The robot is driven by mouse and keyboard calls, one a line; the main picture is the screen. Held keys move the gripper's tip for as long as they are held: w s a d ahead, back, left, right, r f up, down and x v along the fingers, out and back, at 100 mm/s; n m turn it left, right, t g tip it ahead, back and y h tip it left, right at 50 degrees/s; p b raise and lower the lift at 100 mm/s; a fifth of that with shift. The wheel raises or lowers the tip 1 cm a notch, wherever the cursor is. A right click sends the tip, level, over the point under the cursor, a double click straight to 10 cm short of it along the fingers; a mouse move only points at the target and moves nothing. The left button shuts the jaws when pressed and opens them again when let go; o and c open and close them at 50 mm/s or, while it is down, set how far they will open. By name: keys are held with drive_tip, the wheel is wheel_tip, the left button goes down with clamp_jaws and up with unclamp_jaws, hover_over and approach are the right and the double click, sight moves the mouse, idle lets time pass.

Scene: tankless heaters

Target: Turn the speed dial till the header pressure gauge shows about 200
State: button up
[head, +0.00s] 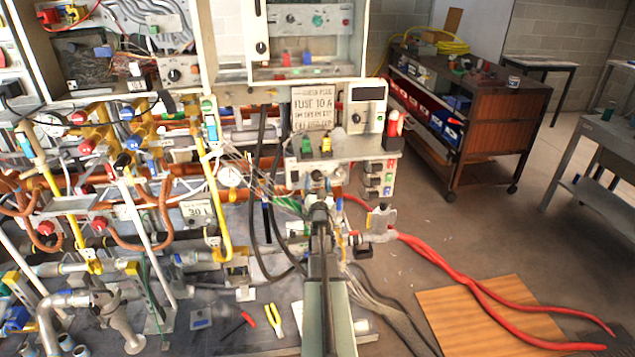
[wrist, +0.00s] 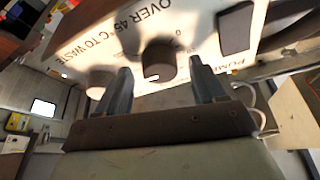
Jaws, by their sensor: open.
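A black round dial (wrist: 159,60) sits on a pale panel in the wrist view, near printed words that begin "PUMP"; I take it as the speed dial. My gripper (wrist: 160,66) is open, with one finger to each side of the dial and visible gaps between. I cannot tell whether the fingertips reach past its face. In the head view my gripper (head: 319,196) is at the front of the pale control box (head: 295,178), and partly hides it. A round white gauge (head: 229,174) hangs left of the box, probably the header pressure gauge; its reading is too small to make out.
A black rectangular part (wrist: 237,30) is on the panel at right. Copper and yellow pipes crowd the left; red hoses (head: 430,252) lie at right.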

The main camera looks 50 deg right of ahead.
drive_tip(key=shift+w+d+r, duration=0.1)
drive_tip(key=shift+w+d, duration=0.05)
drive_tip(key=shift+d, duration=0.05)
drive_tip(key=shift+c, duration=0.3)
drive_tip(key=c, duration=1)
drive_tip(key=shift+n+t, duration=0.3)
drive_tip(key=shift+n, duration=0.5)
drive_tip(key=o, duration=1.1)
drive_tip(key=shift+c, duration=0.2)
drive_tip(key=shift+a, duration=0.1)
